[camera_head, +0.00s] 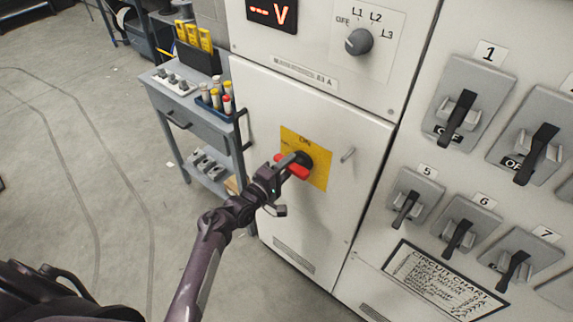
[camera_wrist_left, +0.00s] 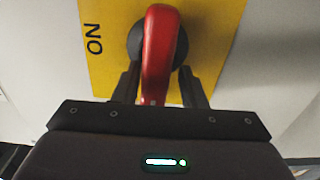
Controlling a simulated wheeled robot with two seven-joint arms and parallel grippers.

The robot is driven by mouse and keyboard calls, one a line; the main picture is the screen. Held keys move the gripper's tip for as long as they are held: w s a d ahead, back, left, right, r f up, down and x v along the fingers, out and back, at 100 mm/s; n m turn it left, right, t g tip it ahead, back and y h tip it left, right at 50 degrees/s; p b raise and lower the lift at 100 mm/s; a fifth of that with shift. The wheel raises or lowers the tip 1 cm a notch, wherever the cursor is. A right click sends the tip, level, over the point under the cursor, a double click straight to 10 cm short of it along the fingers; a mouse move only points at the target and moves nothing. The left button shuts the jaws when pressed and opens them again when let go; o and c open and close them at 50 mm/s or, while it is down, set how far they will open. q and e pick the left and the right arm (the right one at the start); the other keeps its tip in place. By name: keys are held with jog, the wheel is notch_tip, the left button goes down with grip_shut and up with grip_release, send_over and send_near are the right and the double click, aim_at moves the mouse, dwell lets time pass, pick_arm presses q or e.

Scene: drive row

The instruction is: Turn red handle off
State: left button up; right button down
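The red handle (camera_head: 293,171) sits on a black round hub (camera_head: 304,159) on a yellow plate (camera_head: 319,178) marked ON, on the front of a pale cabinet. My left gripper (camera_head: 284,166) is at the handle. In the left wrist view the red handle (camera_wrist_left: 160,55) runs from the hub down toward the palm, between the two dark fingers of my left gripper (camera_wrist_left: 160,85). The fingers lie close along both sides; whether they press on it cannot be told. My right gripper is not in view.
A rotary knob (camera_head: 358,41) is above. Numbered black-lever switches (camera_head: 458,117) fill the right cabinet. A grey cart (camera_head: 205,125) with tools stands left of the cabinet. The floor at left is mostly clear.

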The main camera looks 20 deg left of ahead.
pick_arm(q)
jog(key=shift+o, duration=0.5)
jog(key=shift+d+r, duration=0.1)
jog(key=shift+r, duration=0.05)
jog(key=b+v, duration=0.1)
jog(key=v, duration=0.6)
jog(key=shift+s, duration=0.35)
